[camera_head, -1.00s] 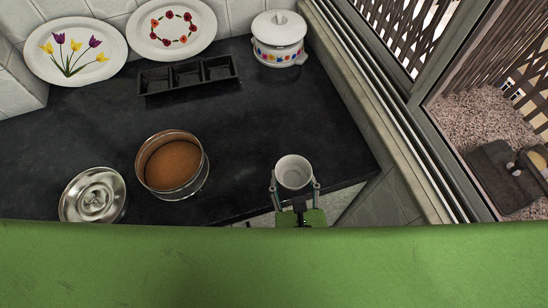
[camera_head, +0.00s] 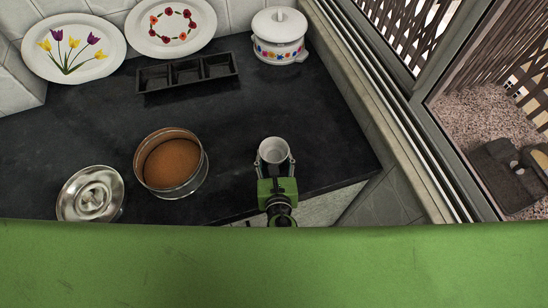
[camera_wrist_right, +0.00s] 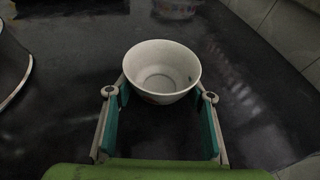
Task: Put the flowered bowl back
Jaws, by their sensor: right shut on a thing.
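The small white bowl (camera_head: 273,151) is upright in my right gripper (camera_head: 274,163), over the front right part of the dark counter. In the right wrist view the bowl (camera_wrist_right: 160,75) sits between the two fingers (camera_wrist_right: 160,96), and a faint reddish mark shows low on its outer side. The rest of its pattern is hidden or too dim to tell. The gripper is shut on the bowl. I cannot tell how high the bowl is above the counter. My left gripper is not in view.
A lidded flowered pot (camera_head: 279,50) stands at the back right. A black three-part tray (camera_head: 188,90) lies left of it, below two flowered plates (camera_head: 30,62) (camera_head: 203,44). A round brown-filled tin (camera_head: 203,175) and metal lid (camera_head: 68,205) are at left. The middle counter is clear.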

